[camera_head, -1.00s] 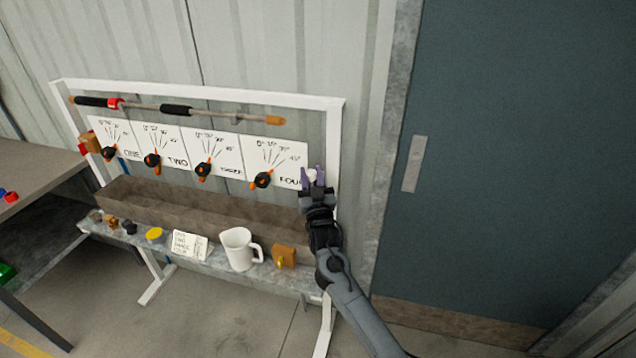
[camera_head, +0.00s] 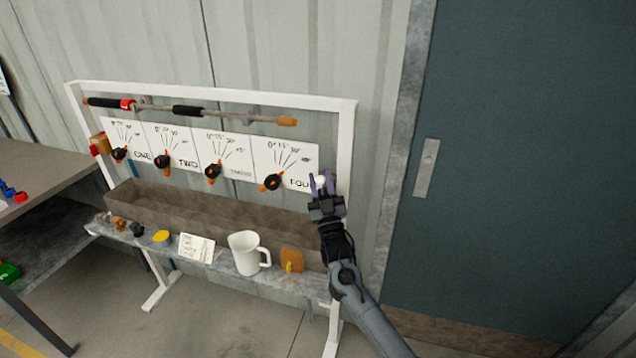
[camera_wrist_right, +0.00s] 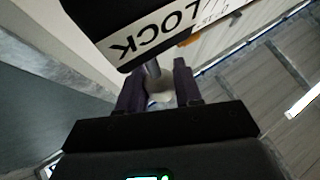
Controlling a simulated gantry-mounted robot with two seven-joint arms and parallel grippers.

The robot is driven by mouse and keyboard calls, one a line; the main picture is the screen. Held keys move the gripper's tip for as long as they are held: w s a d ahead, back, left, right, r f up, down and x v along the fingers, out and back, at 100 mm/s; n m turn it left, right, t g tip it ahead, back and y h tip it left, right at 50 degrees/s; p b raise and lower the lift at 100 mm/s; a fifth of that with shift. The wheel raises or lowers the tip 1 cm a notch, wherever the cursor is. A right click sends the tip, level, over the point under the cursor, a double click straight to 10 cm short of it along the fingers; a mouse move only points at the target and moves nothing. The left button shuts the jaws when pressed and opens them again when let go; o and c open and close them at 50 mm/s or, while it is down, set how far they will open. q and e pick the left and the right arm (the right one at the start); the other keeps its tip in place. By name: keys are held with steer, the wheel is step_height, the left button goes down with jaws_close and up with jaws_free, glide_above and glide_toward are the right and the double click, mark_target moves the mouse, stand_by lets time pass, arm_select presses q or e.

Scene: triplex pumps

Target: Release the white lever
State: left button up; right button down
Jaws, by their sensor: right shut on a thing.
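The white lever (camera_head: 320,183) is at the right end of the panel, beside the scale marked FOUR. Only its pale knob shows in the head view, between the purple fingers of my right gripper (camera_head: 321,177). In the right wrist view the white lever (camera_wrist_right: 160,97) sits between the two fingers of my right gripper (camera_wrist_right: 157,80), which is shut on it. A grey shaft runs from the knob toward a dark-edged plate reading LOCK (camera_wrist_right: 150,40). My left gripper is not in view.
Several orange-and-black knobs, such as the one by FOUR (camera_head: 271,183), line the panel. A white mug (camera_head: 243,252) and small items stand on the low shelf. A brown trough (camera_head: 220,205) runs above it. A dark door (camera_head: 500,170) is to the right.

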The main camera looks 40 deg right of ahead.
steer(key=c, duration=1.1)
jaws_free()
steer(key=shift+s, duration=0.1)
steer(key=shift+s+a+f, duration=0.25)
steer(key=shift+s+f, duration=0.15)
steer(key=shift+f, duration=0.05)
steer(key=shift+p+v, duration=0.35)
steer(key=shift+v, duration=4.4)
